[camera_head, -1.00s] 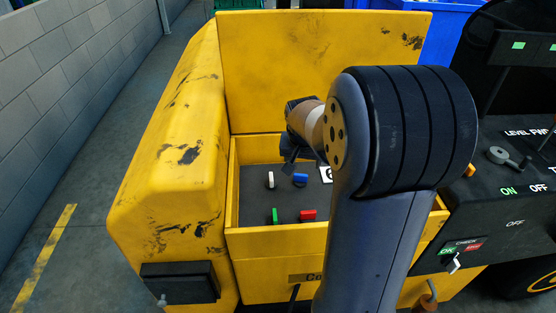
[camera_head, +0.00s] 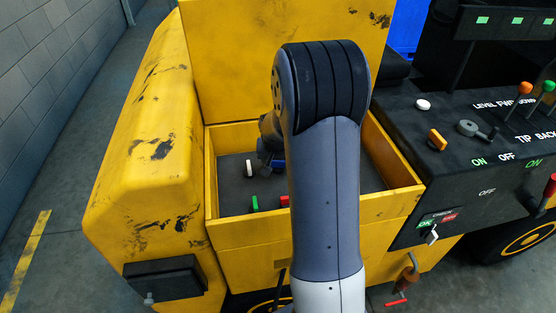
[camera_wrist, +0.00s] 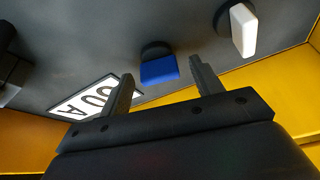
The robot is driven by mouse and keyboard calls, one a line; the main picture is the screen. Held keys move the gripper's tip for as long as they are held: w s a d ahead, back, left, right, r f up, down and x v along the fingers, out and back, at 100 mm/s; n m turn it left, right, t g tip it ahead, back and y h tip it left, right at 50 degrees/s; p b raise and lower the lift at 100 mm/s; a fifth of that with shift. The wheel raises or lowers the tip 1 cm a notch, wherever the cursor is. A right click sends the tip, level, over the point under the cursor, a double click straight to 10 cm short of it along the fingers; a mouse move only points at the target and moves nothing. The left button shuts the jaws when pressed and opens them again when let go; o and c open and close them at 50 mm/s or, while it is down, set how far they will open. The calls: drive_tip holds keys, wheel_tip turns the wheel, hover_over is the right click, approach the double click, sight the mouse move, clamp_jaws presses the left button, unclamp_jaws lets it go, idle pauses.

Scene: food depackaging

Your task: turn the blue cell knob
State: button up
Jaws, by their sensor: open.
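The blue cell knob (camera_wrist: 158,70) is a blue block on a round dark base, set on the dark panel. In the wrist view it shows between and just beyond the fingertips of my gripper (camera_wrist: 162,66). The fingers are open, one on each side of the knob in the picture; I cannot tell whether either touches it. In the head view the knob (camera_head: 277,161) is partly hidden by my gripper (camera_head: 266,158) and arm.
A white knob (camera_wrist: 243,30) stands close to the right finger in the wrist view. A green knob (camera_head: 254,203) and a red knob (camera_head: 284,201) sit nearer the front of the yellow box (camera_head: 250,234). A white label (camera_wrist: 84,98) lies left of the fingers.

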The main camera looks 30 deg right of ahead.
drive_tip(key=c, duration=1)
drive_tip(key=shift+n+p, duration=0.3)
drive_tip(key=shift+d+n+y+p, duration=0.1)
drive_tip(key=shift+n+y+p, duration=0.3)
drive_tip(key=shift+n, duration=0.7)
